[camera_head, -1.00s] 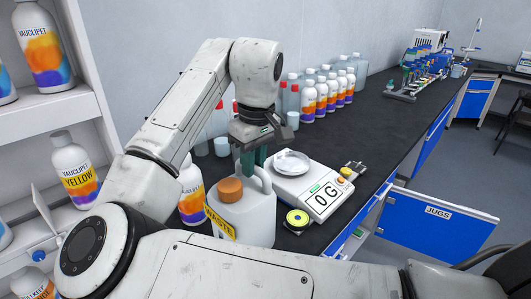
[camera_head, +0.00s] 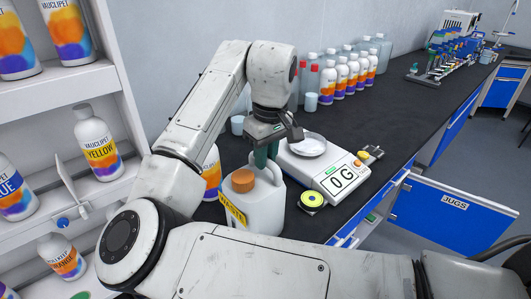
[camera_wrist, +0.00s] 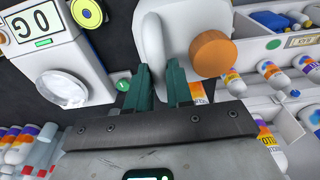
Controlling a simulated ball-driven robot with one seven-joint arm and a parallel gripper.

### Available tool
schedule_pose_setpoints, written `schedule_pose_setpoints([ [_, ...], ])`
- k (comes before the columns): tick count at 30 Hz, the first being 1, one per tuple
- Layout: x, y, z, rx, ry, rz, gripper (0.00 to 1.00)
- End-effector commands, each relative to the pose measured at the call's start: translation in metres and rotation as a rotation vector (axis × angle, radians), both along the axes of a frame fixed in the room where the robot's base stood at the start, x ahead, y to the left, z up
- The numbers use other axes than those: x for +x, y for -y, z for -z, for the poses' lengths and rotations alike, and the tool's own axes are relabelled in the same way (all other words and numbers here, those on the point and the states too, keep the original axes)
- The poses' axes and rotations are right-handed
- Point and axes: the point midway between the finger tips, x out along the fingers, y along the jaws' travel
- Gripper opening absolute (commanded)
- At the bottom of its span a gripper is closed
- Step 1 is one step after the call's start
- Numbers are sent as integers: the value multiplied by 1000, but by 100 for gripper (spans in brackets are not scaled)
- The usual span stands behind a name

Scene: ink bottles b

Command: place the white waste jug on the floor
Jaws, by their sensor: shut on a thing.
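The white waste jug (camera_head: 262,205) has an orange cap (camera_head: 243,181) and a yellow WASTE label. In the head view it is upright at the front edge of the black bench. My gripper (camera_head: 262,156) is above it with its green fingers down at the jug's handle. In the wrist view the green fingers of my gripper (camera_wrist: 164,85) are on both sides of the jug's handle (camera_wrist: 152,45), shut on it. The orange cap is beside the fingers. I cannot tell whether the jug's base touches the bench. The floor below the jug is hidden by my arm.
A white scale (camera_head: 325,172) reading 0 G stands right of the jug, with a black-and-yellow round item (camera_head: 312,199) close by. An open blue drawer marked JUGS (camera_head: 452,212) juts out at right. Shelves with ink bottles (camera_head: 97,142) stand at left. Several bottles line the wall.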

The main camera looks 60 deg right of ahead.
Motion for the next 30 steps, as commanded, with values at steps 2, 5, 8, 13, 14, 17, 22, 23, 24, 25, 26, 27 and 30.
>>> schedule_pose_setpoints([
  [2,0,0,1,0,0,0,24],
  [5,0,0,1,0,0,0,33],
  [8,0,0,1,0,0,0,43],
  [13,0,0,1,0,0,0,46],
  [14,0,0,1,0,0,0,46],
  [17,0,0,0,0,0,0,46],
  [22,-1,0,-16,0,2,0,46],
  [23,-1,0,-21,0,2,0,46],
  [24,-2,0,-29,-1,3,0,46],
  [25,-3,0,-35,-1,3,1,46],
  [26,-3,-1,-42,2,5,1,46],
  [27,-3,-1,-51,1,6,0,46],
  [30,-6,-2,-72,3,6,1,46],
])
